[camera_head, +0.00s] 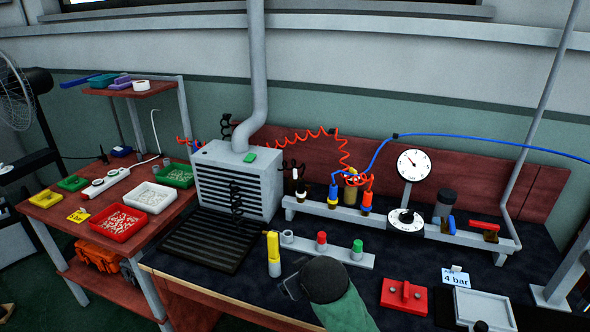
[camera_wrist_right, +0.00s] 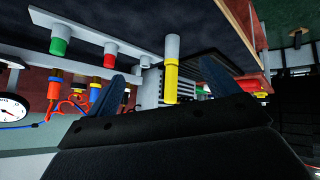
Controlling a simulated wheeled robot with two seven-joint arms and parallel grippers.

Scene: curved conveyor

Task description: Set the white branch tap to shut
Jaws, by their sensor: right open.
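The white branch tap (camera_head: 300,187) stands on the grey manifold rail (camera_head: 340,212), left of the blue tap (camera_head: 333,194) and the orange tap (camera_head: 366,199). It looks small and dark-footed here; its handle setting cannot be made out. My right gripper (camera_head: 287,285) is at the bench front, low in the head view, well short of the rail. In the right wrist view its two fingers (camera_wrist_right: 166,88) are spread with nothing held. A yellow-topped cylinder (camera_head: 273,247) stands just beside it, and shows between the fingers in the wrist view (camera_wrist_right: 171,80). My left gripper is not in view.
A grey strip (camera_head: 340,254) with red and green knobs lies between my gripper and the rail. A louvred grey box (camera_head: 238,180) and a dark grate (camera_head: 208,238) are to the left. Gauge (camera_head: 413,165), red block (camera_head: 404,296) and white tray (camera_head: 485,308) are to the right.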

